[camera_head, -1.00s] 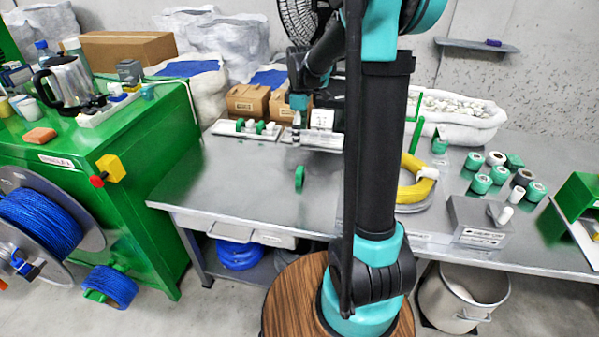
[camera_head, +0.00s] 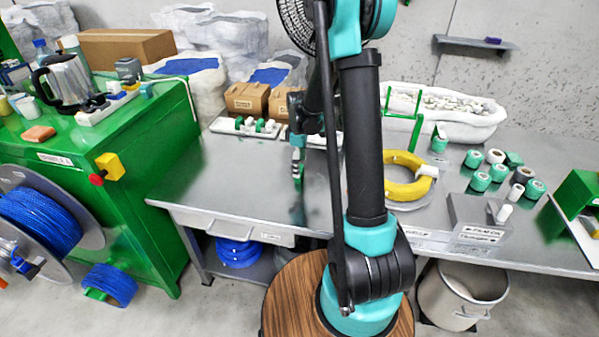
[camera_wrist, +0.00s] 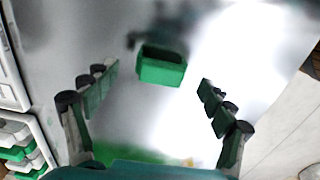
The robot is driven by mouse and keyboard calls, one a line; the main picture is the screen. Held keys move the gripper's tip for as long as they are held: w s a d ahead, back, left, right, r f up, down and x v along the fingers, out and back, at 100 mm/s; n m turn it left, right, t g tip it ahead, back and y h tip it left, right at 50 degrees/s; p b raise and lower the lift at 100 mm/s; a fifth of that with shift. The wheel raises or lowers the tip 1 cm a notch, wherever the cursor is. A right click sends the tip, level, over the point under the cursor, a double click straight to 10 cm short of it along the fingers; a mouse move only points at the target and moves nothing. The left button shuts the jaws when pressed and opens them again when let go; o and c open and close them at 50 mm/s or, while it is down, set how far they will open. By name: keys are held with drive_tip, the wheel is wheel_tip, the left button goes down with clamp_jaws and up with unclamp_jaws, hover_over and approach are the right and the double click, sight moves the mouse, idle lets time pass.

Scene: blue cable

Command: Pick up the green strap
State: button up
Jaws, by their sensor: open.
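The green strap (camera_head: 299,188) stands on the metal table, left of my arm in the head view. In the wrist view the green strap (camera_wrist: 162,70) is a short green band seen from above, between the fingers and a little ahead of them. My gripper (camera_head: 297,158) is just above the strap in the head view and partly covers its top. In the wrist view my gripper (camera_wrist: 160,78) has its two fingers spread wide, one on each side of the strap. No contact with the strap shows.
A tray with green and white parts (camera_head: 245,127) stands behind on the table; a tray edge (camera_wrist: 40,130) shows at the wrist view's left. A yellow cable coil (camera_head: 408,190) and several tape rolls (camera_head: 480,182) lie right of my arm. The table (camera_head: 225,180) is clear left of the strap.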

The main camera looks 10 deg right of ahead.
drive_tip(key=shift+f, duration=1.6)
drive_tip(key=c, duration=0.9)
drive_tip(key=shift+r, duration=0.1)
drive_tip(key=shift+c, duration=0.2)
